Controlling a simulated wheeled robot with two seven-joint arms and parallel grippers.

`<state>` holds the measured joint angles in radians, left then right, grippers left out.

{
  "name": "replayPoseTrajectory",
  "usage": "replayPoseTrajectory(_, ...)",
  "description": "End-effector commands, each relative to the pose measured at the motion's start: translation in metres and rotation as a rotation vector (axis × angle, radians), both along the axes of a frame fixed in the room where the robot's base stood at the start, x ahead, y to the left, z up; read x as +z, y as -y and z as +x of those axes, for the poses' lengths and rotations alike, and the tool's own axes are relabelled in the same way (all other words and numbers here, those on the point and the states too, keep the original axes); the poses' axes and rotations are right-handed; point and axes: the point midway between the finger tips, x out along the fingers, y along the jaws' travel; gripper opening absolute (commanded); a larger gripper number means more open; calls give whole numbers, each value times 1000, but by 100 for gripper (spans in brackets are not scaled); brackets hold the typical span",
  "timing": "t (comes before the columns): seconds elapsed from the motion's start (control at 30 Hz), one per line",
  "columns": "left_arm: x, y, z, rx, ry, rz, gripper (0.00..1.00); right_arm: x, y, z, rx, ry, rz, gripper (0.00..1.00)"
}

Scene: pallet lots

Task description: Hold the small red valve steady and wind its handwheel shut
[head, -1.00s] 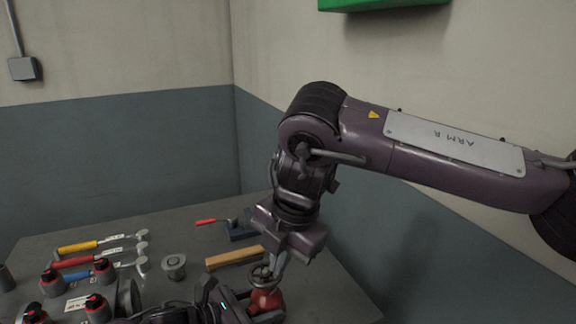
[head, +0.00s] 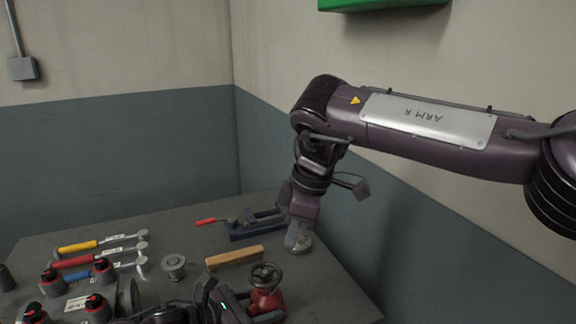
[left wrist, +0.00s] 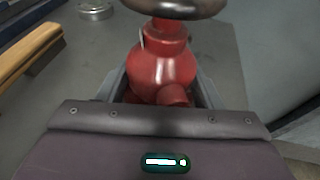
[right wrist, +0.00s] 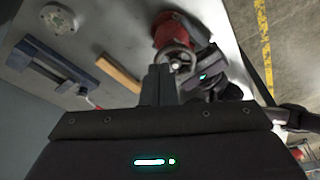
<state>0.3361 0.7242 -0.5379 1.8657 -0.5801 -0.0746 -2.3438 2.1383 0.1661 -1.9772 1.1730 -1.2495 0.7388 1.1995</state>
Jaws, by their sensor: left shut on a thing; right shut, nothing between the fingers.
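The small red valve (head: 266,299) stands upright at the table's near right part, its grey handwheel (head: 267,274) on top. My left gripper (head: 248,308) is shut around the valve's lower body. In the left wrist view the red body (left wrist: 163,65) sits between the fingers, and only part of the handwheel rim (left wrist: 175,7) shows. My right gripper (head: 294,236) is shut and empty, apart from the handwheel, behind and to its right in the head view. In the right wrist view its closed fingers (right wrist: 158,82) appear just beside the handwheel (right wrist: 178,58).
A wooden bar (head: 234,257) lies behind the valve. A blue vise (head: 250,225) with a red handle and a grey disc (head: 303,245) are farther back. Several coloured-handled tools (head: 75,262) and red-topped parts (head: 97,307) are at left. A green box (head: 380,3) hangs above.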

Motion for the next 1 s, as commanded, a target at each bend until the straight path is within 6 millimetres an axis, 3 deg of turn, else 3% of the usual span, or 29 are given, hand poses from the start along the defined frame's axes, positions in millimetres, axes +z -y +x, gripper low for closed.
replayPoseTrajectory(0.5, 1, 0, 0, 1, 1, -1, 47, -59, 0, -1, 1, -4, 0, 0)
replayPoseTrajectory(1.0, 1, 0, 1, 2, 1, 0, 47, -67, 0, -1, 2, 0, 0, 0)
